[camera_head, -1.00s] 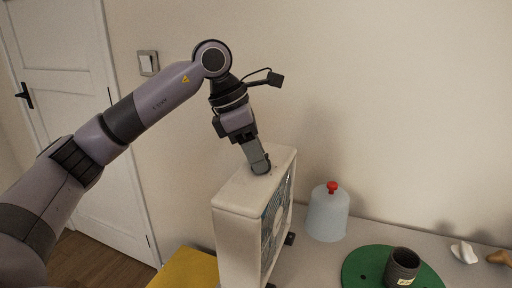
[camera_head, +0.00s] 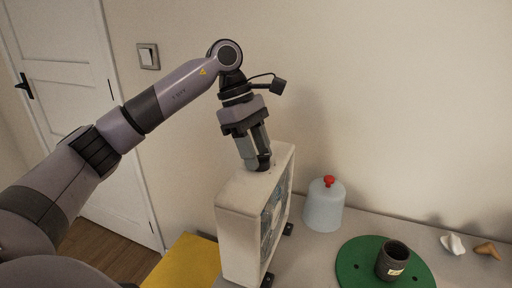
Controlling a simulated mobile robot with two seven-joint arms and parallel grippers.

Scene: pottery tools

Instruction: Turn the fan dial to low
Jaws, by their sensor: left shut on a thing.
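A white box fan (camera_head: 243,216) stands upright on the table, its grille facing right. My left gripper (camera_head: 258,166) points down at the top face of the fan, with its fingertips at a small dark dial (camera_head: 263,167). The fingers are closed on the dial, and they hide most of it. The dial's setting marks cannot be read. My right gripper is not in view.
A pale jug-like container with a red knob (camera_head: 324,206) stands right of the fan. A green round board (camera_head: 357,267) carries a dark cup (camera_head: 392,261). Small white and brown pieces (camera_head: 487,250) lie far right. A yellow surface (camera_head: 188,264) is left of the fan.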

